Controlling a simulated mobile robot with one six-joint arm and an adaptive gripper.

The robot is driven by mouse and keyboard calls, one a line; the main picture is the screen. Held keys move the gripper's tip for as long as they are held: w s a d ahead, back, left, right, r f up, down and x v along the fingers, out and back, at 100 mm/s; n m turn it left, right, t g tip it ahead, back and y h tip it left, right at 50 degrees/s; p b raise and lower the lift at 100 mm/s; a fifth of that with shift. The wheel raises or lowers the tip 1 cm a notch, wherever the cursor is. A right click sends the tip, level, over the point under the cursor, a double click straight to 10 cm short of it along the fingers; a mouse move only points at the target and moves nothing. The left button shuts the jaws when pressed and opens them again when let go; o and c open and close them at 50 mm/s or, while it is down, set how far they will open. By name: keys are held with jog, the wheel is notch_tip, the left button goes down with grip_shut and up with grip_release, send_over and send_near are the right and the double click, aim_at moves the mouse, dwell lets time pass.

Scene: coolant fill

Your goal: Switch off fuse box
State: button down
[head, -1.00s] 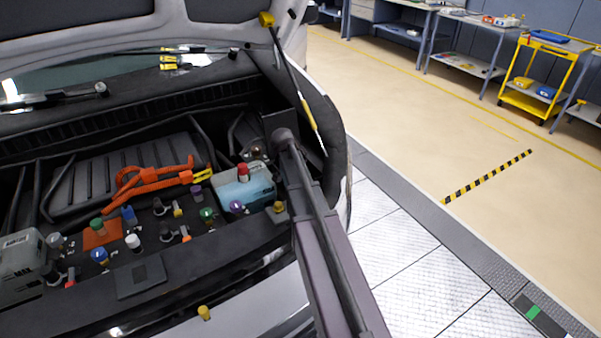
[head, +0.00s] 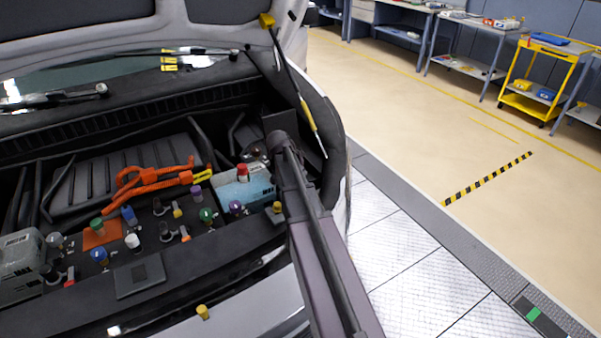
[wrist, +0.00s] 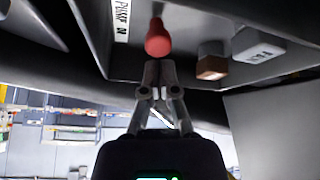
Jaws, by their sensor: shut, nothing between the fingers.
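In the wrist view, a red rounded knob or lever end (wrist: 158,38) hangs from a dark recessed panel (wrist: 190,15), beside a white label with dark lettering (wrist: 121,18). My gripper (wrist: 158,68) is shut and empty, with its fingertips just below the red knob in the picture. I cannot tell whether they touch it. In the head view my arm crosses the right side of the open engine bay and hides my gripper. I cannot tell for certain which part in the head view is the fuse box.
In the head view, a light-blue box with a red cap (head: 250,187), orange cables (head: 150,180) and several coloured caps crowd the bay. Floor to the right is clear.

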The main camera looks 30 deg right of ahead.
jog(key=shift+r+p, duration=0.65)
jog(key=shift+r, duration=0.1)
jog(key=shift+a+r, duration=0.1)
jog(key=shift+r, duration=0.05)
jog(key=shift+p+v, duration=1.1)
jog(key=a+r+p, duration=0.5)
jog(key=shift+s+a, duration=0.2)
jog(key=shift+s, duration=0.25)
jog(key=shift+a, duration=0.1)
